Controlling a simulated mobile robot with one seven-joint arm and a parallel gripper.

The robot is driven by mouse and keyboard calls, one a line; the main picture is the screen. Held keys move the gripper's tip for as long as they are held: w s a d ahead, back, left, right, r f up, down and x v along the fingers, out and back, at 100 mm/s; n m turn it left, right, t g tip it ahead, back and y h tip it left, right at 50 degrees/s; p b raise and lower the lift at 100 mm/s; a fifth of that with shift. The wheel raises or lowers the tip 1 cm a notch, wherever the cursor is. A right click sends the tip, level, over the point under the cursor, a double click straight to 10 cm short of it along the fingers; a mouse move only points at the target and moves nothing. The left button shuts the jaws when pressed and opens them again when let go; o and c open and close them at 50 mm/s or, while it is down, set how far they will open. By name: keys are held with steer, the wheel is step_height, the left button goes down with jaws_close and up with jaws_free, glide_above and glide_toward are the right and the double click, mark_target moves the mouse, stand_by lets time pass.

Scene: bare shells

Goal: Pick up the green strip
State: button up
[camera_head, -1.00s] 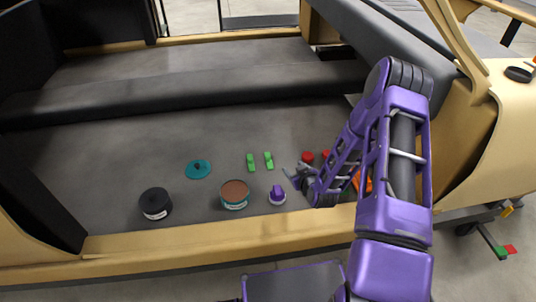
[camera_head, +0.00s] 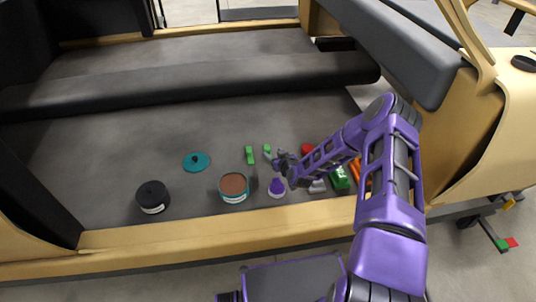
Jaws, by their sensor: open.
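Two small green pieces lie on the dark grey floor of the open shell. The left green piece (camera_head: 249,155) is a short strip in plain view. The right green piece (camera_head: 267,149) is partly covered by my gripper (camera_head: 277,160), whose tip is beside or over its lower end. A larger green block (camera_head: 340,178) lies further right, partly behind my purple arm. My gripper is open, low over the floor. I cannot tell whether it touches the right green piece. Its fingers are small and partly hidden.
A teal lid (camera_head: 196,162), a black jar (camera_head: 153,197), a brown-topped tin (camera_head: 233,187) and a purple-topped item (camera_head: 277,188) stand left and in front. Red pieces (camera_head: 308,149) and orange pieces (camera_head: 355,168) lie near my arm. A tan sill (camera_head: 180,237) edges the front.

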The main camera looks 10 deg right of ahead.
mark_target(268, 150)
steer(key=x, duration=0.2)
steer(key=b+x, duration=0.1)
steer(key=x, duration=0.1)
steer(key=shift+w+a+f, duration=0.15)
steer(key=shift+f, duration=0.3)
steer(key=shift+w+a+f, duration=0.1)
steer(key=shift+w, duration=0.3)
jaws_close()
